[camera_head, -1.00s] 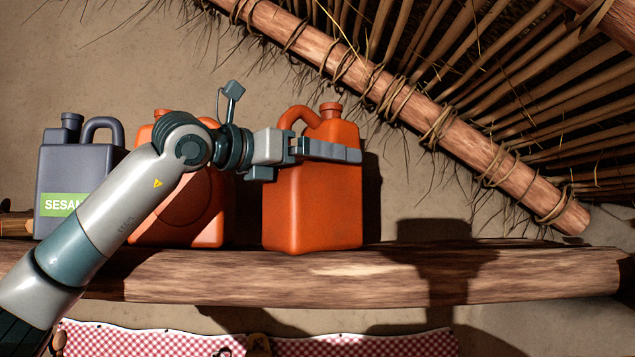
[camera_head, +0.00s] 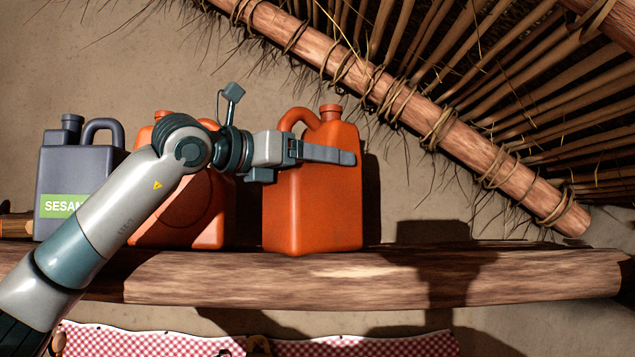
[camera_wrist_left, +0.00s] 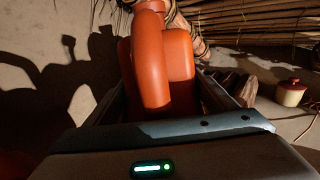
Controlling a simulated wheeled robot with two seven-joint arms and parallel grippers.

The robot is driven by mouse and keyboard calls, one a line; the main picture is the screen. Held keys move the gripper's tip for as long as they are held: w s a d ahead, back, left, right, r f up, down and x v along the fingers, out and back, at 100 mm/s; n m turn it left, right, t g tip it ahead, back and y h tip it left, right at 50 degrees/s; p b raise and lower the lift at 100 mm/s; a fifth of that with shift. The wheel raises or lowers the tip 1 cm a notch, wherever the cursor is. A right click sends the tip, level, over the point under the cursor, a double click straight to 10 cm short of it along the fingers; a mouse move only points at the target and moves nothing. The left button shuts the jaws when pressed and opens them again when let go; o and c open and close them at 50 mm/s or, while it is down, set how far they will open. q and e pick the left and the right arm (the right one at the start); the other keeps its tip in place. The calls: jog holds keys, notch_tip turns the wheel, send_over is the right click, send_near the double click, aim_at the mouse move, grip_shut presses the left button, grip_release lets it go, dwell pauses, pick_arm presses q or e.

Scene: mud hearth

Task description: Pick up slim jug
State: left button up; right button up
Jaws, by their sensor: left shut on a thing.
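The slim jug, an orange one (camera_head: 312,210) with a looped handle and a capped neck, stands upright on the log shelf in the head view. My left gripper (camera_head: 330,155) reaches in from the left and is shut on its upper body. One finger lies across the jug's front; the other is hidden behind it. In the left wrist view the jug (camera_wrist_left: 165,75) stands between the two fingers, its handle towards the camera. I see no gap between the jug's base and the shelf. My right gripper is not in view.
A second orange jug (camera_head: 205,215) and a grey sesame jug (camera_head: 75,165) stand to the left, partly behind my arm. The log shelf (camera_head: 400,275) is bare to the right. A slanting thatch pole (camera_head: 440,125) hangs above right. Checked cloth (camera_head: 390,345) hangs below.

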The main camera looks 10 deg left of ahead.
aim_at(312, 138)
pick_arm(q)
jog(key=shift+r, duration=0.25)
jog(key=shift+r+b, duration=0.85)
jog(key=shift+r, duration=0.95)
jog(key=s+d+r+b, duration=0.4)
jog(key=s+r, duration=0.3)
jog(key=s, duration=0.3)
jog(key=shift+s+d+b, duration=0.2)
jog(key=shift+d+b, duration=0.1)
jog(key=shift+d, duration=0.55)
